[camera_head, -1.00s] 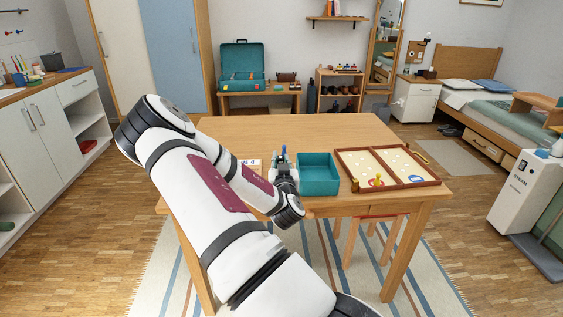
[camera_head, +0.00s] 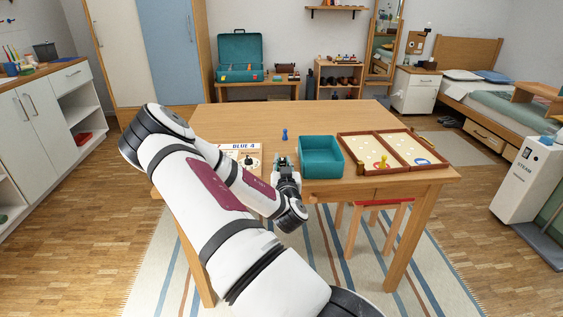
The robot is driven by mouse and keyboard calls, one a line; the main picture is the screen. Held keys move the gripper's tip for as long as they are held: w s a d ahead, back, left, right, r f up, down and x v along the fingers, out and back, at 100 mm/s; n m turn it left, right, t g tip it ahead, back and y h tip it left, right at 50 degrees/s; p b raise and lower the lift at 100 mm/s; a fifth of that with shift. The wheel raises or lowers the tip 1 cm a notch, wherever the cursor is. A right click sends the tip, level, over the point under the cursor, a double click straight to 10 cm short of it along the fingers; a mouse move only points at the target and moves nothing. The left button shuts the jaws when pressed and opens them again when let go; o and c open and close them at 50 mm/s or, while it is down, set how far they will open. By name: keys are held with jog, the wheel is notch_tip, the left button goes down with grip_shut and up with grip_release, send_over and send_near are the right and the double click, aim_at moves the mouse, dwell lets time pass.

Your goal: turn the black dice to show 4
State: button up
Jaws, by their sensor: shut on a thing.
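My gripper (camera_head: 281,164) is low over the near part of the wooden table, just left of the teal tray (camera_head: 340,171). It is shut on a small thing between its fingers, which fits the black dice. The fingers and wrist hide that thing, so its top face cannot be read. No black dice shows clearly elsewhere on the table. A white card (camera_head: 228,149) with the print "BLUE 4" lies left of my gripper, partly behind my arm. A small dark piece (camera_head: 249,160) shows at the card, too small to name for sure.
A blue pawn (camera_head: 284,134) stands on the table (camera_head: 300,115) beyond my gripper. A wooden-framed game board (camera_head: 400,168) with yellow pieces lies right of the tray. The table's near edge is close to my gripper. The far half of the table is clear.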

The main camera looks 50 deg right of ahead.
jog(key=shift+f, duration=0.4)
jog(key=o, duration=0.8)
jog(key=shift+o, duration=0.2)
jog(key=v, duration=0.7)
jog(key=shift+s+a, duration=0.15)
jog(key=shift+a, duration=0.05)
